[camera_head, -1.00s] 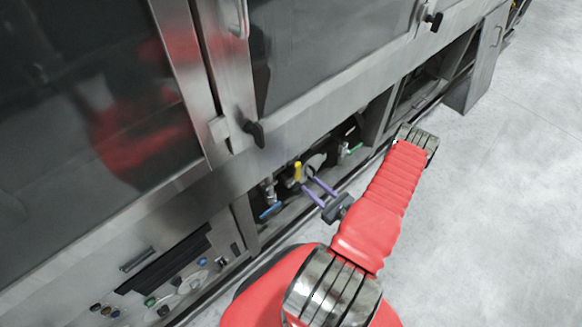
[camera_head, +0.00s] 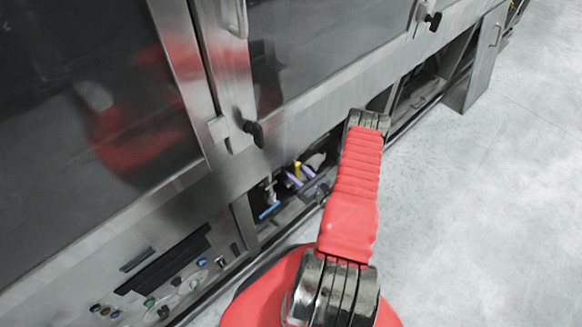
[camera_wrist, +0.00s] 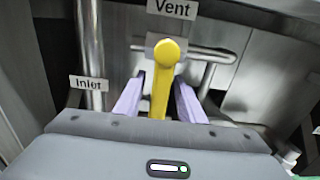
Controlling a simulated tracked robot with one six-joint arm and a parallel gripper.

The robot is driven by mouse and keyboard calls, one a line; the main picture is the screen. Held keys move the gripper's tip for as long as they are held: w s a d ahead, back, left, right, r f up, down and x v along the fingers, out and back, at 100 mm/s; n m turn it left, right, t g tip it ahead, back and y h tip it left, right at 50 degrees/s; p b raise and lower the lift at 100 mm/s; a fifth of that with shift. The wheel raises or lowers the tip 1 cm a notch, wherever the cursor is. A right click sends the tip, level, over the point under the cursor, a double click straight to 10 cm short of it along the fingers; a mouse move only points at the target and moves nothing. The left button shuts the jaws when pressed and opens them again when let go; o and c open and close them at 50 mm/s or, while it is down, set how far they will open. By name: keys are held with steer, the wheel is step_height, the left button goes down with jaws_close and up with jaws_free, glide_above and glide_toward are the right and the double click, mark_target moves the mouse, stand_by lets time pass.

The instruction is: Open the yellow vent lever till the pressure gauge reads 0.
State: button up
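The yellow vent lever (camera_wrist: 160,85) points toward the camera in the wrist view, under a "Vent" label (camera_wrist: 172,8). Its yellow part also shows small in the head view (camera_head: 297,169), inside the low opening of the machine. My gripper (camera_wrist: 158,98) has its two purple fingers on either side of the lever, with a visible gap to each finger. The fingers are open and also show in the head view (camera_head: 301,176). The pressure gauge cannot be made out in either current view.
An "Inlet" label (camera_wrist: 89,83) hangs on a vertical pipe left of the lever. A blue handle (camera_head: 269,211) sits left of my gripper. The steel frame closes in above the opening. The grey floor (camera_head: 480,210) to the right is clear.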

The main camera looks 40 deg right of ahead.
steer(key=shift+w, duration=0.65)
steer(key=shift+c, duration=0.4)
jaws_close()
steer(key=shift+d, duration=0.1)
